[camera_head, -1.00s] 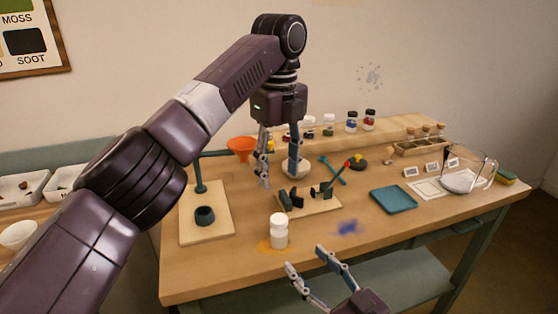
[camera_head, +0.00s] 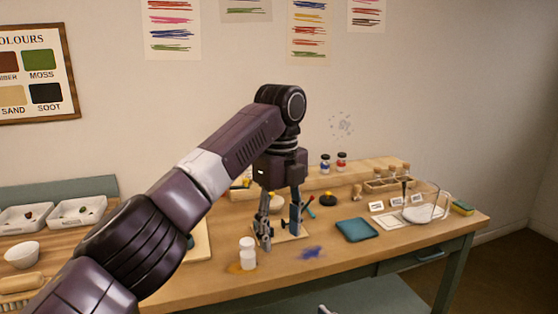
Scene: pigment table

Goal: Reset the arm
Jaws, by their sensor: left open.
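My left arm comes in from the left and reaches over the pigment table (camera_head: 375,247). My left gripper (camera_head: 280,233) points down with its two fingers apart and nothing seen between them.
A blue powder patch (camera_head: 312,252) lies in front. White trays and a bowl (camera_head: 22,254) are at the left.

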